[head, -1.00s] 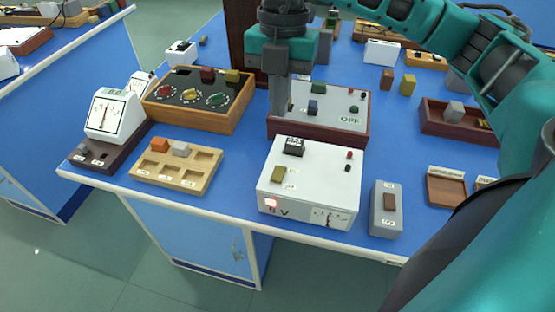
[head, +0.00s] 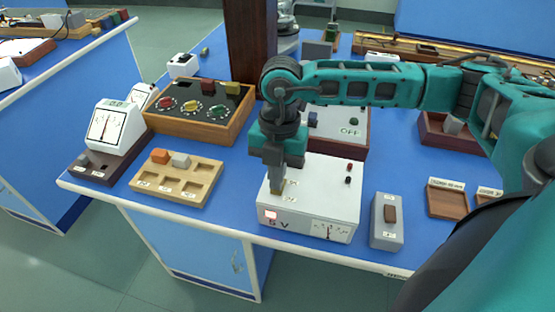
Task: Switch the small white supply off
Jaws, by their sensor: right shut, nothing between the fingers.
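The small white supply (head: 335,200) stands near the front edge of the blue bench. Its front carries a pinkish-red lit lamp (head: 268,216), a "5 V" label and a small meter (head: 330,230). My right gripper (head: 277,188) is shut and points down, its tips at the left part of the supply's top. It hides the olive switch there and the dark knob behind it; I cannot tell whether the tips touch the switch. Red and black terminals (head: 348,173) show at the top right. My left gripper is not in view.
A grey switch box (head: 386,232) stands right of the supply. A wooden block tray (head: 176,182), a wooden three-dial box (head: 200,112) and a white meter (head: 113,128) are on the left. A panel marked OFF (head: 352,134) is behind, partly covered by my arm.

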